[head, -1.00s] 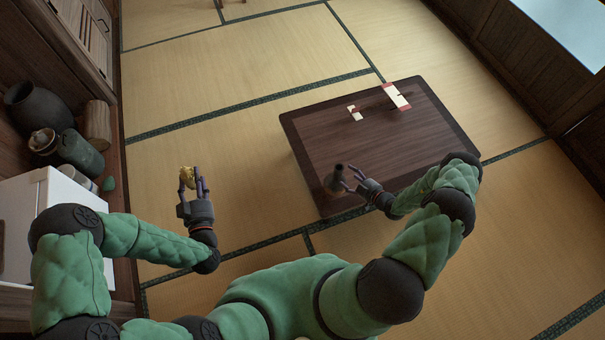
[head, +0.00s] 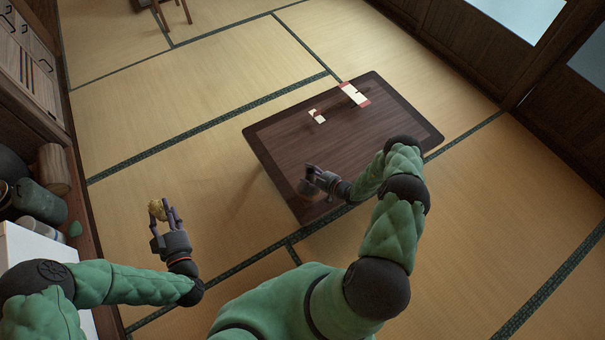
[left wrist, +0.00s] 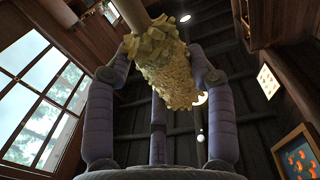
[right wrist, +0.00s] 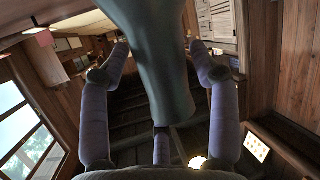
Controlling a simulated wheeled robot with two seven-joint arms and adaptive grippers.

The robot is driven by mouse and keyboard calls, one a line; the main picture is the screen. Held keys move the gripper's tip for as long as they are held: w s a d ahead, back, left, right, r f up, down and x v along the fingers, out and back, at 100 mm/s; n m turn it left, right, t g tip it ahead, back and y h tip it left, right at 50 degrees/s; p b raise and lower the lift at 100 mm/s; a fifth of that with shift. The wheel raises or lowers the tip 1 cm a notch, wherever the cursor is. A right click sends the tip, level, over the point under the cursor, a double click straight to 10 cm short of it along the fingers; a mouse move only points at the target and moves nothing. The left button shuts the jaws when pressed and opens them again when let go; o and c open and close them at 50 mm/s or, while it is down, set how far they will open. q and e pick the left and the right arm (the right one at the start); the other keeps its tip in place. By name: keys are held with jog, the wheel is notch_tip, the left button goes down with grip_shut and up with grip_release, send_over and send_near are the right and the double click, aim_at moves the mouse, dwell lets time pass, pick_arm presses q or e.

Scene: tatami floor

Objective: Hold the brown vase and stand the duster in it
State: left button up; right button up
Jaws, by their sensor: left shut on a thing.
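The duster's fluffy yellow head (head: 157,209) is held in my left gripper (head: 166,213), out over the floor left of the table. In the left wrist view the fingers close on the yellow fluff (left wrist: 163,65), and a pale handle (left wrist: 130,14) runs up out of the picture. The brown vase (head: 308,188) stands near the table's front left corner, partly hidden by my right gripper (head: 312,177). In the right wrist view the vase (right wrist: 160,75) looks dark and lies between the spread fingers, with a gap visible at the right finger.
The low dark table (head: 370,145) has a red-edged white card (head: 354,94) and a smaller white piece (head: 317,116) towards its back. A white cabinet (head: 35,245) and several dark pots line the left wall. The tatami between left gripper and table is clear.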

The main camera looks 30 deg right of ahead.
jog(key=c, duration=0.7)
jog(key=o, duration=1.6)
jog(key=shift+f, duration=0.1)
jog(key=shift+s+d, duration=0.1)
